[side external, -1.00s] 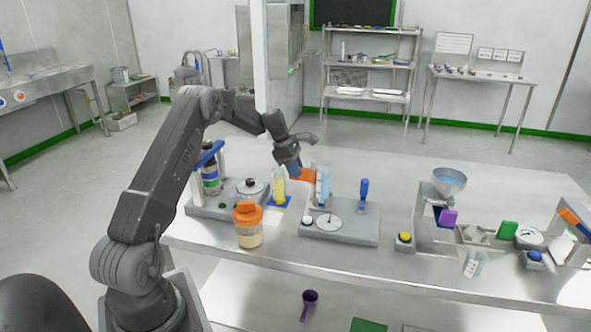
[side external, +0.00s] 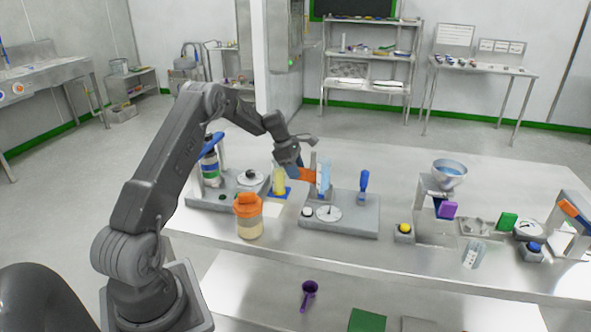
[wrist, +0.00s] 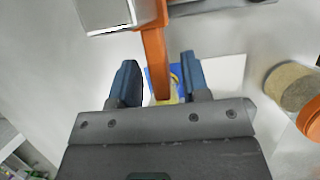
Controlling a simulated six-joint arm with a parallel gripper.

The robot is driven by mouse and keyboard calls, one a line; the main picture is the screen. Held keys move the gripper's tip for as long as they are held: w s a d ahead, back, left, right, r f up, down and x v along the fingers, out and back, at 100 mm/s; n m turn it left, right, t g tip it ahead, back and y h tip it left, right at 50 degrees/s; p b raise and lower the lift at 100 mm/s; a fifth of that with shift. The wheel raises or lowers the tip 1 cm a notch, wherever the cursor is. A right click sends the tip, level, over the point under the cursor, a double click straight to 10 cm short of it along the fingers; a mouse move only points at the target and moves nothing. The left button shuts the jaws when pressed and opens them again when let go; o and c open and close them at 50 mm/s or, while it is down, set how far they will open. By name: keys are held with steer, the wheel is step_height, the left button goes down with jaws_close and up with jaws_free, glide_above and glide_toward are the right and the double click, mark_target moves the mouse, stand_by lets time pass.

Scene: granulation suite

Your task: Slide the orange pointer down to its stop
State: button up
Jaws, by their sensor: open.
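The orange pointer (side external: 308,174) sticks out to the left from an upright post with a pale blue plate (side external: 323,178), on a grey base (side external: 355,214). In the wrist view the pointer (wrist: 154,55) is a long orange bar running down from a grey block (wrist: 108,14). My gripper (wrist: 160,80) is open, with one dark blue finger on each side of the bar. A gap shows on both sides, so the fingers look apart from it. In the side view my gripper (side external: 293,161) is at the pointer's left end. The stop is not discernible.
A yellow bottle (side external: 279,180) stands on a blue mat just left of and below my gripper. An orange-lidded jar (side external: 248,217) is nearer the table's front edge. A blue-handled lever (side external: 363,182) rises from the base, right of the plate.

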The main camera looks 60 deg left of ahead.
steer(key=v, duration=1.4)
steer(key=shift+d+m, duration=0.2)
steer(key=shift+m, duration=0.2)
steer(key=shift+c, duration=1.4)
steer(key=d+r+m+y, duration=0.1)
steer(key=m, duration=0.3)
steer(key=d+r+m+y, duration=0.1)
steer(key=d+m, duration=0.1)
steer(key=m, duration=0.2)
steer(key=w+d+r+m+g+y, duration=0.1)
steer(key=m+y, duration=0.1)
steer(key=m, duration=0.3)
steer(key=shift+d, duration=0.3)
jaws_close()
steer(key=f+m, duration=0.1)
steer(key=f, duration=0.2)
steer(key=w+f+m+y, duration=0.1)
steer(key=f, duration=0.3)
steer(key=w+a+f+m, duration=0.1)
steer(key=f+m, duration=0.1)
steer(key=f, duration=0.2)
steer(key=shift+w, duration=0.1)
steer(key=shift+f, duration=0.85)
